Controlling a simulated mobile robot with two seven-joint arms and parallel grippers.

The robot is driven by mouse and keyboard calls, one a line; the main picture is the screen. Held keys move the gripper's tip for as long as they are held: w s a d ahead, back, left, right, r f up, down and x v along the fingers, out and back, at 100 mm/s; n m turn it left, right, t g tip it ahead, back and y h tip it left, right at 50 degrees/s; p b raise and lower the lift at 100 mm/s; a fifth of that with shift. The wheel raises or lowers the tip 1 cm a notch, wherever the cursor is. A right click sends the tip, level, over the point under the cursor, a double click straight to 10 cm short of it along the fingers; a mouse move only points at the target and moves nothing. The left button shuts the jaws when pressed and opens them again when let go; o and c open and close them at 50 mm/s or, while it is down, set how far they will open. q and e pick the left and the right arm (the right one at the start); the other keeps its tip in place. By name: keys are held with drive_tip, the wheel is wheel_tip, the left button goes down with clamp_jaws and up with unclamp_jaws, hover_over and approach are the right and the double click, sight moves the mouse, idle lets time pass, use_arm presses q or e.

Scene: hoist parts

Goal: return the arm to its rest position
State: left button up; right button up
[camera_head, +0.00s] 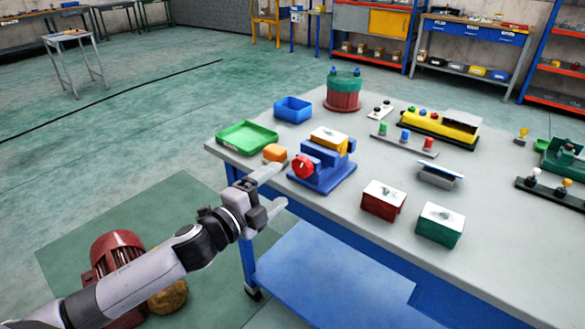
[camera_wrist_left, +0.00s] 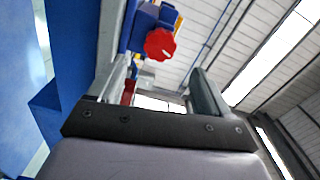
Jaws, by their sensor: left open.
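My left gripper (camera_head: 276,188) is open and empty, just off the front left edge of the workbench (camera_head: 330,202). Its two fingers are apart. It also shows in the left wrist view (camera_wrist_left: 160,85), with nothing between the fingers. The red knob also shows beyond the fingers in the left wrist view (camera_wrist_left: 160,44). My right gripper is in neither view.
A red motor (camera_head: 116,250) sits on the floor beneath my left arm. The floor left of the bench is mostly open.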

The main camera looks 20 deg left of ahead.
use_arm(q)
drive_tip(key=s+d+f+n+g+y+p, duration=0.1)
drive_tip(key=s+f+n+g+y+p, duration=0.2)
drive_tip(key=s+f+n, duration=1.4)
drive_tip(key=s+f+g+y, duration=0.1)
drive_tip(key=s+f+g, duration=0.2)
drive_tip(key=s, duration=0.4)
drive_tip(key=shift+s+f+n+g, duration=0.3)
drive_tip(key=shift+f, duration=0.3)
